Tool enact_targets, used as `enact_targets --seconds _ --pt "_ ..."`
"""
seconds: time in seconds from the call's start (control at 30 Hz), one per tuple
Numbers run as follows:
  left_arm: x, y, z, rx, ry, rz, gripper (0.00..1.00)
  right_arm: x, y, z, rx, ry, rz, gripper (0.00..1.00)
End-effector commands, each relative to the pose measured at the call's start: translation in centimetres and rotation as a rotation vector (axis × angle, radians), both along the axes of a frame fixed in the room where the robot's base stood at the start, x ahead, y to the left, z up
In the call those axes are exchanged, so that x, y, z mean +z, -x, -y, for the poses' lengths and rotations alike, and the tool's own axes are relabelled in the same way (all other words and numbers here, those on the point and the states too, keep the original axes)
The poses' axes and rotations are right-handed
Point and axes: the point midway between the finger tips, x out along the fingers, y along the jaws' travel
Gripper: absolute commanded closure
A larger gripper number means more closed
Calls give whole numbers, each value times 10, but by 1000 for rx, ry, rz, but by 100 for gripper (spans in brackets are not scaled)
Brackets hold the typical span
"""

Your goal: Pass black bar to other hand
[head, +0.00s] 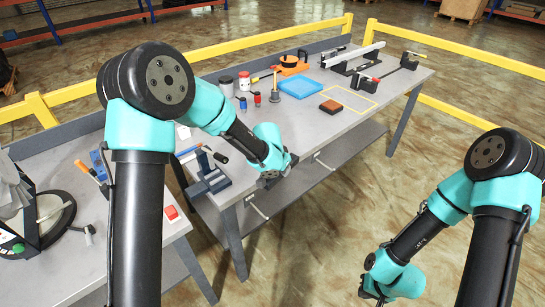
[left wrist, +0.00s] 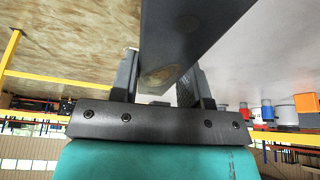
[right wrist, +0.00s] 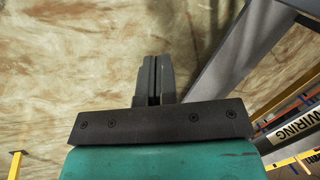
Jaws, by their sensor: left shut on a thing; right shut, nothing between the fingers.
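The black bar (left wrist: 195,25) shows in the left wrist view as a dark, flat-sided bar between the two fingers of my left gripper (left wrist: 165,78). Its near end has a brownish round patch, and it runs up out of the frame. In the head view my left gripper (head: 275,178) is at the near edge of the grey workbench. I cannot make the bar out clearly there. My right gripper (head: 372,291) is low at the right, over the floor, well apart from the left one. In the right wrist view its fingers (right wrist: 153,75) are together and empty.
The workbench (head: 290,130) holds a vise (head: 208,178), a blue tray (head: 301,87), an orange-brown block (head: 330,106), small bottles and rail fixtures. A second table (head: 80,185) stands at left. Yellow rails (head: 455,118) bound the area. Floor between my arms is open.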

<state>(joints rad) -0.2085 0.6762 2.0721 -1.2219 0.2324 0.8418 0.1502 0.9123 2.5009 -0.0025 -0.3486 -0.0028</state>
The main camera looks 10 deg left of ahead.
Motion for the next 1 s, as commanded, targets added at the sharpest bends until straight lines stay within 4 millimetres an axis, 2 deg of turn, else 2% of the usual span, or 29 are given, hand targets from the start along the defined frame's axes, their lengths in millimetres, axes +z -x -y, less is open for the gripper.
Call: enact_targets --seconds 0.2,0.4,0.77,1.0 --pt "3 41 28 -128 1 1 91 0 0 0 0 0 0 100" --pt "4 64 44 -200 0 0 91 0 0 0 0 0 0 100" --pt "5 68 48 -217 1 1 91 0 0 0 0 0 0 100" --pt "4 68 48 -217 0 0 91 0 -11 -3 50 2 12 78"
